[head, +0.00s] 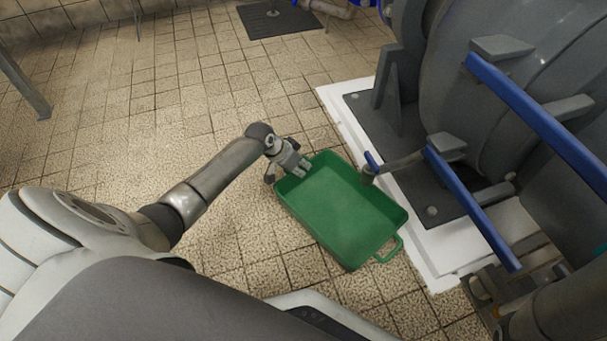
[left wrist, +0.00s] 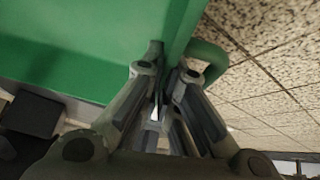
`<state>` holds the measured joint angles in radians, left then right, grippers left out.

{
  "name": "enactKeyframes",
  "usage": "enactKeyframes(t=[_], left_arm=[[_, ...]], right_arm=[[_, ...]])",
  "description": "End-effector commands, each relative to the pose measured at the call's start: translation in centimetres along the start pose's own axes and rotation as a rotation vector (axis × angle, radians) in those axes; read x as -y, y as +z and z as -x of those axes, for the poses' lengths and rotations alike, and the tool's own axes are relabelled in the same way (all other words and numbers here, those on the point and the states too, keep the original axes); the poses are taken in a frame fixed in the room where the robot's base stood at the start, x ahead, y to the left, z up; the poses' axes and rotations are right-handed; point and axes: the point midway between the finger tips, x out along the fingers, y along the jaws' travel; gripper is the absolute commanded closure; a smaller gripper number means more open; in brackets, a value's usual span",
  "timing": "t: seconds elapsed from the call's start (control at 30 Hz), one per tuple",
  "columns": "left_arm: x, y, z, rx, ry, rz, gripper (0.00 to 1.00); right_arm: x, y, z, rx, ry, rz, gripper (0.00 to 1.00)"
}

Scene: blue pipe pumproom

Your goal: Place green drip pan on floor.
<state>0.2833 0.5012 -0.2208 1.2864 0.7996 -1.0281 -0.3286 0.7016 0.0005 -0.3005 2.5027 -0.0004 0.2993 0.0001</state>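The green drip pan (head: 340,209) is a rectangular tray in the middle of the head view, close to the floor (head: 200,130); I cannot tell whether its underside touches the tiles. Its near handle points to the lower right. My left gripper (head: 287,166) is at the pan's far left end, with fingers on both sides of the rim. In the left wrist view the fingers (left wrist: 168,75) close around the green rim beside a handle loop (left wrist: 207,60). My right gripper is not in view.
A grey pump with blue bars (head: 480,205) stands on a white plinth (head: 437,270) along the pan's right side. A small tap with a blue lever (head: 371,161) reaches over the pan's right edge. Tiled floor is clear to the left. A dark floor mat (head: 275,19) lies at the back.

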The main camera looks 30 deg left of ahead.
Motion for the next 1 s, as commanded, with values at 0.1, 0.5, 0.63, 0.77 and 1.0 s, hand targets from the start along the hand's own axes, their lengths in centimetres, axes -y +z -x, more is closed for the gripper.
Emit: enactKeyframes(t=[0.1,0.5,0.63,0.77,1.0], left_arm=[[0.13,-0.16,-0.06,-0.006,0.002,0.002,1.00],[0.12,0.14,-0.27,-0.001,0.000,-0.001,0.86],[0.11,0.15,-0.28,0.000,0.001,-0.001,0.73],[0.13,0.17,-0.28,0.000,0.000,-0.001,0.73],[0.18,0.05,0.38,0.001,-0.001,-0.001,0.73]], right_arm=[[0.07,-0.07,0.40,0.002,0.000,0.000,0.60],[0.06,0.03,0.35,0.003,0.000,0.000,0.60],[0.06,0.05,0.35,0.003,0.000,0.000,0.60],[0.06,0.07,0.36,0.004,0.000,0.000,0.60],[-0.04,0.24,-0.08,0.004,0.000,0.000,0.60]])
